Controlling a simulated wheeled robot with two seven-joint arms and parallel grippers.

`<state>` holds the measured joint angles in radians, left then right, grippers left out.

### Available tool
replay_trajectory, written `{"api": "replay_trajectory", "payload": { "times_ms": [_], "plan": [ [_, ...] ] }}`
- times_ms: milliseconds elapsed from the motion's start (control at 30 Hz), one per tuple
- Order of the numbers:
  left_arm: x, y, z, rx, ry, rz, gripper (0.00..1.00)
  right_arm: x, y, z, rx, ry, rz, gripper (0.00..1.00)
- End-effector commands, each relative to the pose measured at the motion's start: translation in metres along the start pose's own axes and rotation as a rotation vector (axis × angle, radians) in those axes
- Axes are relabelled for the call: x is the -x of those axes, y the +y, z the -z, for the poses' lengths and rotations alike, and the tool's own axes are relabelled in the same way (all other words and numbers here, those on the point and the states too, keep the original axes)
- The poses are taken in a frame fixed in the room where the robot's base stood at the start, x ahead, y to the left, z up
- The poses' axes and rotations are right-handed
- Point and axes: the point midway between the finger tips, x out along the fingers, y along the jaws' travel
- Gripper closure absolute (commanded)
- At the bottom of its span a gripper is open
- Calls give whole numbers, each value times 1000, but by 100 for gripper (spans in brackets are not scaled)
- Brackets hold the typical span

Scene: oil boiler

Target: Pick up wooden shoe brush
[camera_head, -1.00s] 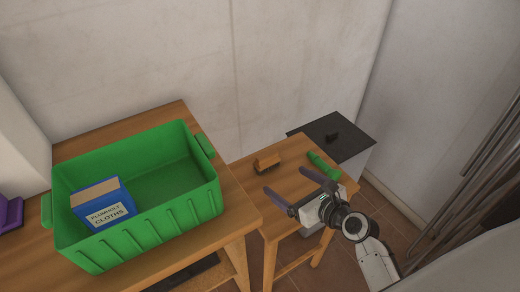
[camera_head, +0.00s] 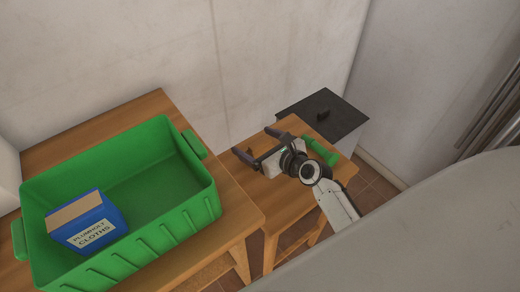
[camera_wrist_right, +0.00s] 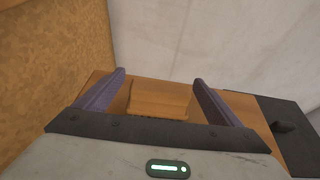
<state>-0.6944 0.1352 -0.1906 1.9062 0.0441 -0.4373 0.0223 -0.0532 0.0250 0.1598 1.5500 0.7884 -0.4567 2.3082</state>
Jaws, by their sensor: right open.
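The wooden shoe brush (camera_wrist_right: 158,100) shows in the right wrist view as a light brown block on the small table, between the two finger lines. In the head view I cannot make it out clearly; my right gripper covers its place. My right gripper (camera_head: 252,141) is open above the small wooden table (camera_head: 255,195), its dark purple fingers spread apart. In the wrist view the fingers (camera_wrist_right: 158,76) stand left and right of the brush, with gaps on both sides. I cannot tell the remaining height. My left gripper is not in view.
A green bin (camera_head: 208,212) holding a blue box of cloths (camera_head: 88,222) stands on a larger wooden table at left. A green object (camera_head: 320,149) lies beside my right wrist. A dark-topped box (camera_head: 340,122) stands behind, near the wall.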

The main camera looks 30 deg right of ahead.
Motion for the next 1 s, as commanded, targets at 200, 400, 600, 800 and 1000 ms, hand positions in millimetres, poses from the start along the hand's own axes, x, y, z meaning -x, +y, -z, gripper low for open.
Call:
{"api": "replay_trajectory", "payload": {
  "times_ms": [200, 400, 600, 800, 1000],
  "plan": [
    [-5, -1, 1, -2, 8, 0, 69, -22, 0, 0, 0, 0, 0, 12],
    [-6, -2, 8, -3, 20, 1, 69, -22, 0, 0, 0, 0, 0, 12],
    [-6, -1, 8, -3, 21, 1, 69, -22, 0, 0, 0, 0, 0, 44],
    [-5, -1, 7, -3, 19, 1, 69, -22, 0, 0, 0, -1, 1, 58],
    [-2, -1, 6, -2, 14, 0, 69, -21, -1, -2, 0, -1, 1, 58]
  ]
}}
